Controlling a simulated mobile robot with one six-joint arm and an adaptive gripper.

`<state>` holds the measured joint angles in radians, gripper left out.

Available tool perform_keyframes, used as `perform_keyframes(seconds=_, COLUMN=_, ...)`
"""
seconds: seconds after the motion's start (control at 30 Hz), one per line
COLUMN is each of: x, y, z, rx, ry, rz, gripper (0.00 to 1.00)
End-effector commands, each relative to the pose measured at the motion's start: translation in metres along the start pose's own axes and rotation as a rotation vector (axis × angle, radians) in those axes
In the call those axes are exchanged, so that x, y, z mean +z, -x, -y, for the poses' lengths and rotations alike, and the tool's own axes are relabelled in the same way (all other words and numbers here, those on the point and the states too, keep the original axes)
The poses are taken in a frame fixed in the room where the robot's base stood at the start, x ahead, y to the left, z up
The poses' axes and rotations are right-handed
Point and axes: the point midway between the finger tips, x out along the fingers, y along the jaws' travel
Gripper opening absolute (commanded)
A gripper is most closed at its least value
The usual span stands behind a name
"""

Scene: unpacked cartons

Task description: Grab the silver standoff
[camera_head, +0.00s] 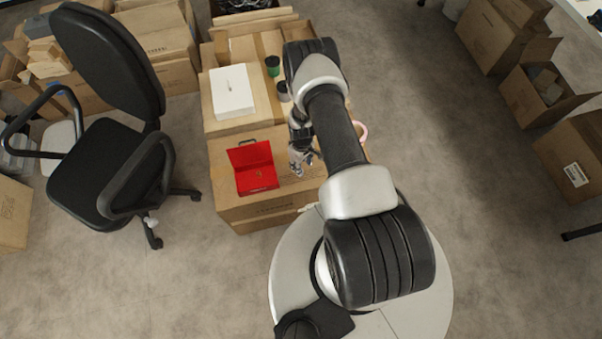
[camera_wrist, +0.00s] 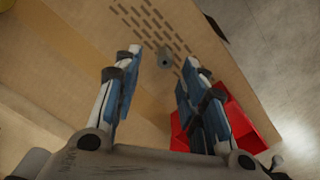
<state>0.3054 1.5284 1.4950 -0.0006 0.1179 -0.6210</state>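The silver standoff (camera_wrist: 165,58) is a small grey cylinder with a dark hole in its end, seen in the wrist view over the brown carton top (camera_wrist: 110,30). My gripper (camera_wrist: 161,66) is open, its two blue-and-white fingers on either side of the standoff in the picture. I see no contact, and the gap in depth is hard to tell. In the head view my gripper (camera_head: 302,162) is over the front carton (camera_head: 265,211), just right of the red case; the standoff cannot be made out there.
An open red case (camera_head: 257,180) lies left of my gripper, near the right finger in the wrist view (camera_wrist: 240,118). Behind it are a white box (camera_head: 232,92), a green-lidded jar (camera_head: 272,66) and a dark jar (camera_head: 283,91). An office chair (camera_head: 105,165) stands left.

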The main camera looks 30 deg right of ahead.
Motion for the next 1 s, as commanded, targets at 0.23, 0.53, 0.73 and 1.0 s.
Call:
perform_keyframes(seconds=0.23, x=0.001, y=-0.029, z=0.005, rx=-0.001, ry=0.001, rz=0.001, gripper=0.38)
perform_keyframes(seconds=0.53, x=0.001, y=-0.052, z=0.006, rx=0.000, ry=0.000, rz=-0.001, gripper=0.38)
perform_keyframes(seconds=0.73, x=0.001, y=-0.051, z=0.006, rx=0.000, ry=0.000, rz=0.000, gripper=0.32)
perform_keyframes(seconds=1.0, x=0.001, y=-0.051, z=0.006, rx=0.000, ry=0.000, rz=-0.001, gripper=0.14)
